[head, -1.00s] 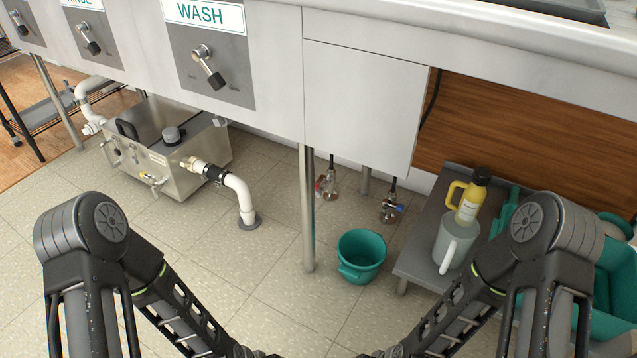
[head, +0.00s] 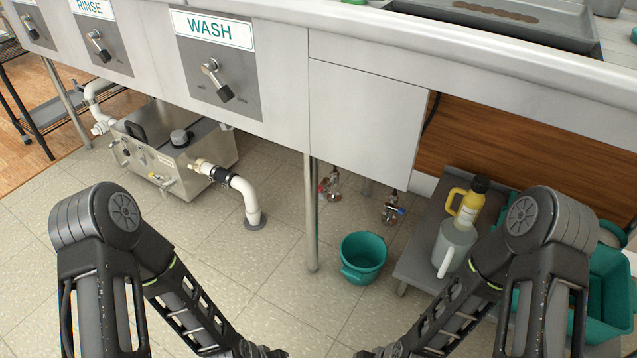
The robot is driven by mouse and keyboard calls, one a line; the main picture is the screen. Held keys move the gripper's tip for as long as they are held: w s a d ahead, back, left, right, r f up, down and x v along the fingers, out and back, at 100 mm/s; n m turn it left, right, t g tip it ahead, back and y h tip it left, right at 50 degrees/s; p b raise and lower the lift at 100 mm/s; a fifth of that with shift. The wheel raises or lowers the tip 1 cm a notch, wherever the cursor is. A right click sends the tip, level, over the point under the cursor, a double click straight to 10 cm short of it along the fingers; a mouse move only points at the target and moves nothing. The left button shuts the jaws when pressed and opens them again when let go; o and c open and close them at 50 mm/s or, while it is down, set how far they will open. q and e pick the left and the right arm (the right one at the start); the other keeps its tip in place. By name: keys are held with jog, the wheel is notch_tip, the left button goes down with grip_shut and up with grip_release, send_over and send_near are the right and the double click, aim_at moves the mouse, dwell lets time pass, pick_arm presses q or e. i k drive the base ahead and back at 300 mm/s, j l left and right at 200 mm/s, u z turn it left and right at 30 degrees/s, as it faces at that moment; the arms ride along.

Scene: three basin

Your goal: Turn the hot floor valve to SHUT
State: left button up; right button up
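Two small floor valves stand under the sink counter, behind the metal leg. The left one (head: 331,186) has a red handle and is presumably the hot valve. My two arms come in from the left and right at the bottom of the head view. Their lower links run down toward the bottom middle, and the gripper fingers are out of the picture, well short of the valves.
A teal bucket (head: 363,258) stands on the floor in front of the valves. A metal leg (head: 311,220) rises left of them. A low grey shelf (head: 418,250) with a yellow bottle (head: 466,203) and grey jug (head: 453,247) is at right. A steel box (head: 170,155) with white pipe stands left.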

aim_at(325, 181)
jog(key=i+j, duration=0.1)
jog(key=j, duration=0.5)
jog(key=i+j, duration=0.1)
jog(key=j, duration=0.5)
jog(key=z, duration=1.65)
